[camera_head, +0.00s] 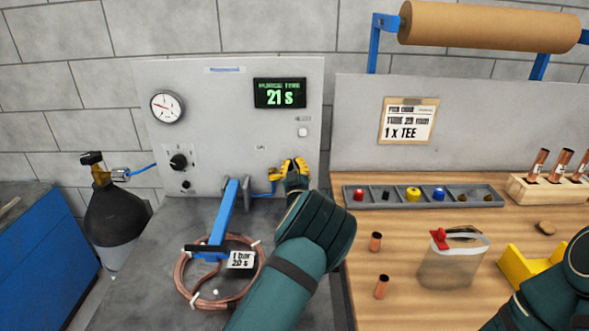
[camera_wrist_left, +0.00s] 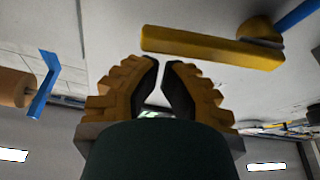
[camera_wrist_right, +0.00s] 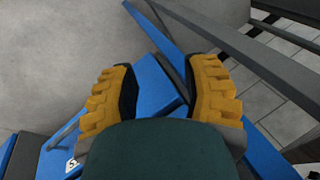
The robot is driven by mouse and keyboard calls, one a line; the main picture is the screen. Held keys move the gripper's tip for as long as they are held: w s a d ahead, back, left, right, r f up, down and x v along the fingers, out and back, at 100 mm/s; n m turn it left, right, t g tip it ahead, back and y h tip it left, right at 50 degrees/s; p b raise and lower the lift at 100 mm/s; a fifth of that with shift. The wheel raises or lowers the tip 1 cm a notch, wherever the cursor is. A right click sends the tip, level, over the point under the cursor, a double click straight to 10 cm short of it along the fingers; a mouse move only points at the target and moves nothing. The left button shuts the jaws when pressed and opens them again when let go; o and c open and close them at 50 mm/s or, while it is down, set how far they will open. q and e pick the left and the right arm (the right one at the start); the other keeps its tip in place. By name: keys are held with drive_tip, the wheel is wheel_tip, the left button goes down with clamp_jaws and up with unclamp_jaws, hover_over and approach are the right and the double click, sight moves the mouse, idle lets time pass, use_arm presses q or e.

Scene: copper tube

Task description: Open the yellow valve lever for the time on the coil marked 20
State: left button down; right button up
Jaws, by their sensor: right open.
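The yellow valve lever (camera_head: 273,175) sits low on the grey panel, partly hidden by my left gripper (camera_head: 294,165). In the left wrist view the lever (camera_wrist_left: 205,46) is a yellow bar just past the fingertips, not between them. My left gripper (camera_wrist_left: 161,65) has its fingertips almost together, with nothing seen held. The copper coil (camera_head: 182,278) lies on the grey bench with a tag (camera_head: 240,259) reading 1 bar, 20 s. The panel display (camera_head: 280,93) reads 21 s in green. My right gripper (camera_wrist_right: 162,85) is open and empty, over a blue part.
A round gauge (camera_head: 167,107) and a black knob (camera_head: 178,162) are on the panel. A blue clamp arm (camera_head: 224,212) rises by the coil. A dark gas cylinder (camera_head: 115,220) stands at left. The wooden bench holds a parts tray (camera_head: 388,204) and a clear bag (camera_head: 452,265).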

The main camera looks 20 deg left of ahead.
use_arm(q)
drive_tip(key=shift+f, duration=0.35)
drive_tip(key=shift+d+f+b, duration=0.1)
drive_tip(key=shift+f+b, duration=0.05)
drive_tip(key=shift+b, duration=0.2)
drive_tip(key=m+b, duration=0.1)
drive_tip(key=f+m+h+b, duration=0.1)
drive_tip(key=m, duration=0.1)
drive_tip(key=d+m+h+b, duration=0.1)
drive_tip(key=shift+w+f+m+t, duration=0.15)
drive_tip(key=shift+f+m+t, duration=0.15)
drive_tip(key=shift+f+t, duration=0.1)
